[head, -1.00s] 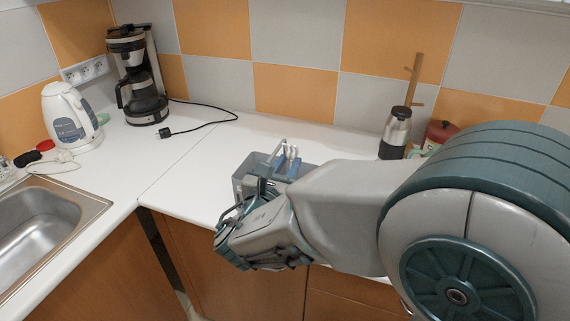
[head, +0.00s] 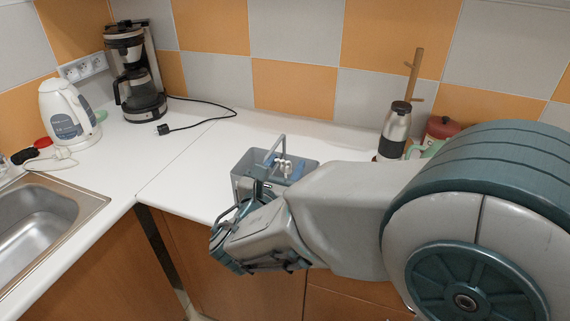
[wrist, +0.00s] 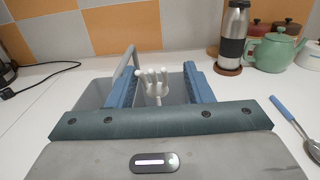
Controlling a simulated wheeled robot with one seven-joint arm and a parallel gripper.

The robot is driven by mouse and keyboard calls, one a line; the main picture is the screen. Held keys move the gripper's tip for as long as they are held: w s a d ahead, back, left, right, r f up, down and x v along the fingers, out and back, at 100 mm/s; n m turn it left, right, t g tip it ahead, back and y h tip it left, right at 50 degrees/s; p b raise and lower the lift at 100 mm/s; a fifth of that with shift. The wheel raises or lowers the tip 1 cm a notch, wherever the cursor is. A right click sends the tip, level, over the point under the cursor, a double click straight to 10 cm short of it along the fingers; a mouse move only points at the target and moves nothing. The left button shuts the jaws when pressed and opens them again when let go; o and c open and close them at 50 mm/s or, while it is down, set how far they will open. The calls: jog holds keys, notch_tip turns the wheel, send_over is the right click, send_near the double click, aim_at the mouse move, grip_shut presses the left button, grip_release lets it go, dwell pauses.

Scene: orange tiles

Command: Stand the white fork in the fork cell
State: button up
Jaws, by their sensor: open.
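The white fork (wrist: 152,78) stands roughly upright with its tines up, at the grey cutlery caddy (wrist: 92,93). Its lower end is hidden, and I cannot tell which cell it is in. In the head view the white tips (head: 284,168) show low inside the caddy (head: 243,186). My gripper (wrist: 160,82) is open, with one blue finger on each side of the fork and a gap to each. In the head view my gripper (head: 262,185) is at the caddy's near side, partly hidden by my arm.
A spoon with a blue handle (wrist: 285,110) lies on the counter to the right. A steel flask (wrist: 233,35) and a green teapot (wrist: 273,52) stand behind it. A coffee maker (head: 137,75) and a kettle (head: 68,115) are at the left.

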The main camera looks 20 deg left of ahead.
jog(key=s+b, duration=0.1)
jog(key=s, duration=1.1)
jog(key=shift+s+a, duration=0.4)
jog(key=shift+a, duration=0.05)
jog(key=w+d+f+m+g+h, duration=0.1)
jog(key=d+m+g+h, duration=0.2)
jog(key=d, duration=0.4)
jog(key=w+d+f+m+g+h+p, duration=0.1)
jog(key=w+d+m+g+h, duration=0.15)
jog(key=d+m, duration=0.4)
jog(key=w+d+f+m+g+h, duration=0.1)
jog(key=d+f+m+g+h, duration=0.2)
jog(key=d, duration=0.4)
jog(key=s+d+m+g+y+p, duration=0.1)
jog(key=s+d+m+g+y, duration=0.2)
jog(key=m, duration=0.8)
jog(key=s+d+m+g+y+p, duration=0.1)
jog(key=s+d+m+g+y, duration=0.2)
jog(key=m, duration=0.9)
jog(key=d+y, duration=0.3)
jog(key=d, duration=0.1)
jog(key=shift+s+f+g+y, duration=0.25)
jog(key=shift+f+g+y, duration=0.05)
jog(key=shift+g+y, duration=0.05)
